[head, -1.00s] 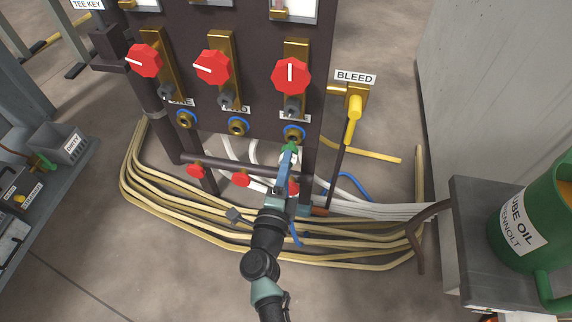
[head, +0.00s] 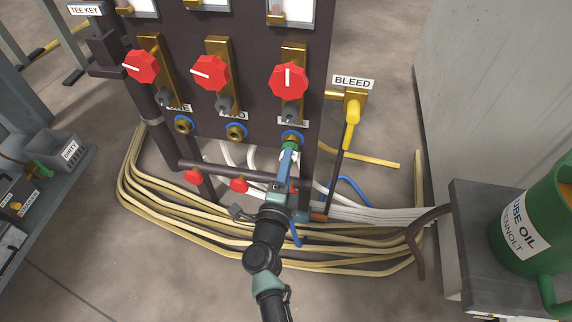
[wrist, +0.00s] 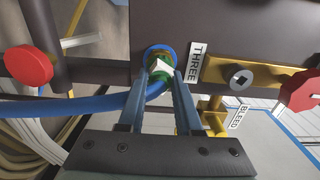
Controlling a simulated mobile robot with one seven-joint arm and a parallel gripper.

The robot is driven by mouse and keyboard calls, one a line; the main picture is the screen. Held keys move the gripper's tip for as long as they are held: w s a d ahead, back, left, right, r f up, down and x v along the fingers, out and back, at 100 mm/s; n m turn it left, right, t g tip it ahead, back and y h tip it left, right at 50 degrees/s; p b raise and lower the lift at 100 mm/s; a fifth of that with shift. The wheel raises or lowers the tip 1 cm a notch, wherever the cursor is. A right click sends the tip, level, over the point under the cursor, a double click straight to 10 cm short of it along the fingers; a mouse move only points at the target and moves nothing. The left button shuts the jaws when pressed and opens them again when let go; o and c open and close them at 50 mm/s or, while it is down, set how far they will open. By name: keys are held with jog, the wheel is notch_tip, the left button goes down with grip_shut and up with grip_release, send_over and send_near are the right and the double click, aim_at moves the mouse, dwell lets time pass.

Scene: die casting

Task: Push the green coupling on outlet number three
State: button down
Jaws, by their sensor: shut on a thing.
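My gripper (head: 288,160) is shut on the green coupling (head: 289,146), just below outlet number three (head: 293,136). The outlet is the rightmost of the three on the dark panel, with a blue ring. In the wrist view the two fingers (wrist: 160,90) straddle the green coupling (wrist: 161,76), which lies in line with the blue-ringed outlet (wrist: 160,50) beside the THREE label (wrist: 195,63). A whitish piece shows on the coupling. The coupling meets or overlaps the outlet in view; how far it is on I cannot tell. A blue hose (wrist: 75,104) runs left from it.
Red knobs (head: 288,81) sit above the outlets. A yellow bleed valve (head: 352,108) stands right of the panel. A lower pipe (head: 225,172) with red handles and cream hoses (head: 180,222) lie close around my arm. A green oil can (head: 530,225) stands far right.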

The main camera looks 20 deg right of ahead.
jog(key=shift+w+d, duration=0.15)
jog(key=shift+w, duration=0.05)
jog(key=c, duration=0.5)
grip_release()
jog(key=p+v, duration=0.5)
jog(key=v, duration=0.8)
jog(key=shift+w+r, duration=0.1)
jog(key=shift+w, duration=0.05)
